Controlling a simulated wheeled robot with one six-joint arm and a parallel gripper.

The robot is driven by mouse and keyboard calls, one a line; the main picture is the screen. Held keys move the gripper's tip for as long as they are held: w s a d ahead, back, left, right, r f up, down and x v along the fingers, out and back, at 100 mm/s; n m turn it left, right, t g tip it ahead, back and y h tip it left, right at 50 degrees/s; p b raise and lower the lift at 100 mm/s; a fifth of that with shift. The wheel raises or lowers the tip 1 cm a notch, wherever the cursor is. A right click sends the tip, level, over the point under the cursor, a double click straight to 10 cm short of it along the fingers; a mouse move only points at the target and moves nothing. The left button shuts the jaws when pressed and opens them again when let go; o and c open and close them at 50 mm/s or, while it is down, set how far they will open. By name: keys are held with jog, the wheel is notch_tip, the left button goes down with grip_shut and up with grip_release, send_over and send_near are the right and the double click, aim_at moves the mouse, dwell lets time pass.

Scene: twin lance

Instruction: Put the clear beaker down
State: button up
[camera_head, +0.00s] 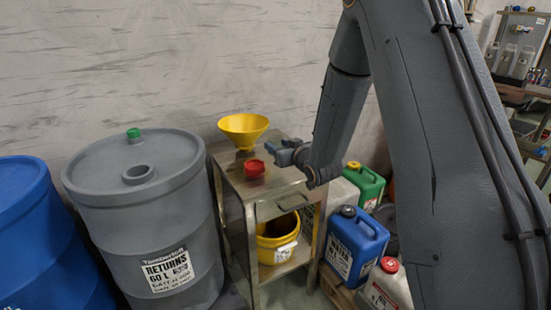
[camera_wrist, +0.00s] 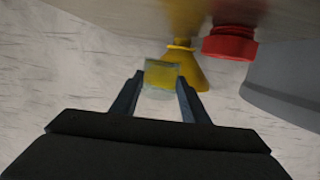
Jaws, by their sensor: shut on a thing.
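My gripper (camera_head: 277,150) is over the right part of the metal cabinet's top (camera_head: 269,190), near the red cap-like object (camera_head: 254,168). In the wrist view my gripper (camera_wrist: 160,79) is shut on the small clear beaker (camera_wrist: 162,74), between its fingertips. The wrist picture looks upside down, with the cabinet top (camera_wrist: 110,18) along its upper edge. The beaker looks close to that surface; I cannot tell if it touches. Yellow shows through or behind it. In the head view I cannot make out the beaker.
A yellow funnel (camera_head: 243,127) stands at the back of the cabinet top, behind the red object. A grey drum (camera_head: 140,210) and a blue drum (camera_head: 45,235) are at left. A yellow bucket (camera_head: 278,245) sits inside the cabinet. Green (camera_head: 364,185) and blue jerrycans (camera_head: 355,243) stand at right.

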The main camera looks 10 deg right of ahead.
aim_at(278, 169)
jog(key=shift+f, duration=2.6)
jog(key=shift+f, duration=0.15)
jog(key=o, duration=0.8)
jog(key=shift+o, duration=0.3)
